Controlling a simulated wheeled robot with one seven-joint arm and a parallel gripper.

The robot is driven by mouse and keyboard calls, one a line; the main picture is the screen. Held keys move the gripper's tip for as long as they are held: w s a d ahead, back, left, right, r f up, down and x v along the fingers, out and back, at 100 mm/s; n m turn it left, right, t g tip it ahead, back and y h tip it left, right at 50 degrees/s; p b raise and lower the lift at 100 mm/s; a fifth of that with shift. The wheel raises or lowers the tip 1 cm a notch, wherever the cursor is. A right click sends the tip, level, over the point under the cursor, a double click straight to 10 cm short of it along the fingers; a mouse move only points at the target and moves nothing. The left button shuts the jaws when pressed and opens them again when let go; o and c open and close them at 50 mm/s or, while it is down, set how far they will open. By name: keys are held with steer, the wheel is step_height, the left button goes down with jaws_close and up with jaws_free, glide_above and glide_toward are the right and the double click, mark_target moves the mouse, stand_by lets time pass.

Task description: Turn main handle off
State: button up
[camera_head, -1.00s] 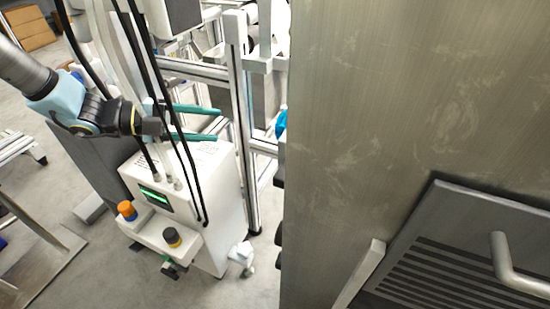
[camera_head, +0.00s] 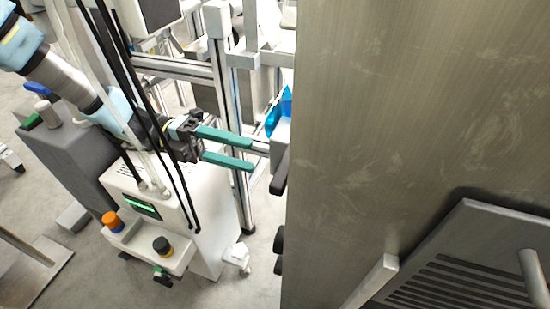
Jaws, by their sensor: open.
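A blue handle-like part (camera_head: 281,110) shows at the left edge of the tall metal cabinet (camera_head: 390,110), above a small grey housing (camera_head: 281,143). Dark knobs (camera_head: 279,180) stick out below it along the same edge. Which of these is the main handle I cannot tell, as the cabinet's face is turned away. My gripper (camera_head: 251,155) has two long teal fingers, parted one above the other and pointing right. The fingertips are just left of the grey housing. Nothing shows held between them; contact with the housing is unclear.
A white control box (camera_head: 205,210) with a green screen, an orange knob (camera_head: 112,221) and a black knob stands below my arm. Black cables hang in front of it. An aluminium frame (camera_head: 229,100) stands behind my gripper. A vented panel (camera_head: 470,260) is at lower right.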

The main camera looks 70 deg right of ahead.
steer(key=s, duration=0.7)
steer(key=shift+c, duration=0.3)
jaws_close()
